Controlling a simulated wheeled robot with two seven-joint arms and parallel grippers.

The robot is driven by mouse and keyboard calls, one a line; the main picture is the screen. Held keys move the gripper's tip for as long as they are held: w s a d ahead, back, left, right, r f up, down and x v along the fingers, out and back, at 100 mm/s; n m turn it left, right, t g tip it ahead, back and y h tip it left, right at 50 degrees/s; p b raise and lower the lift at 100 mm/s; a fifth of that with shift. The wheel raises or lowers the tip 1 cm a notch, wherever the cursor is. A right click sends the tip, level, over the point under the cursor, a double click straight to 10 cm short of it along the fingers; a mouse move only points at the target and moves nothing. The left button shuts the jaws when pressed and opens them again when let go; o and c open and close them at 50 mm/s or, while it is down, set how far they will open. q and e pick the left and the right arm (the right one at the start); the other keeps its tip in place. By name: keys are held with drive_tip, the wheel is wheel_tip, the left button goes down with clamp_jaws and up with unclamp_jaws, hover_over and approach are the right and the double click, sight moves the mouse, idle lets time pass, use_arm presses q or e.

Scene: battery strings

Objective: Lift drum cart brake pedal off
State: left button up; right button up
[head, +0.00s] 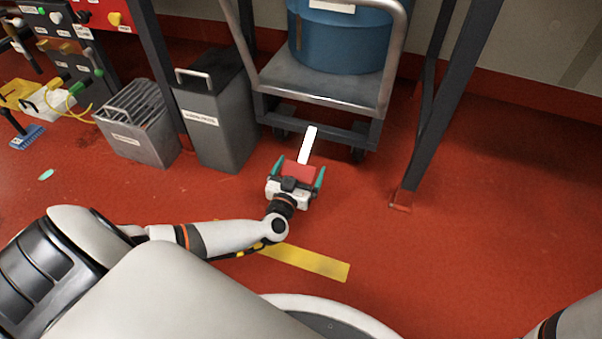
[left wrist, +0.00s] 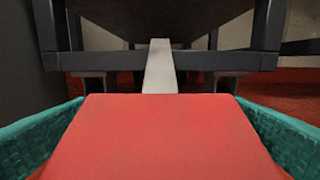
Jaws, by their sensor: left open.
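The drum cart (head: 322,84) stands under a frame, with a blue drum (head: 344,40) on its grey deck. Its brake pedal (head: 299,171) has a wide red pad on a pale lever (head: 307,146) that runs back under the cart. In the left wrist view the red pad (left wrist: 160,135) fills the lower middle, with the lever (left wrist: 160,66) behind it. My left gripper (head: 300,167) is open, one teal finger on each side of the pad. Contact with the pad cannot be told. My right gripper is out of view; only part of that arm shows at lower right.
A tall grey bin (head: 215,118) and a slatted grey box (head: 138,125) stand left of the cart. A dark frame leg (head: 436,110) stands to the right. A yellow floor stripe (head: 305,262) lies nearer me. The red floor at right is clear.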

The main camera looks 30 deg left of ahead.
use_arm(q)
drive_tip(key=shift+w+a, duration=0.1)
drive_tip(key=shift+w, duration=0.4)
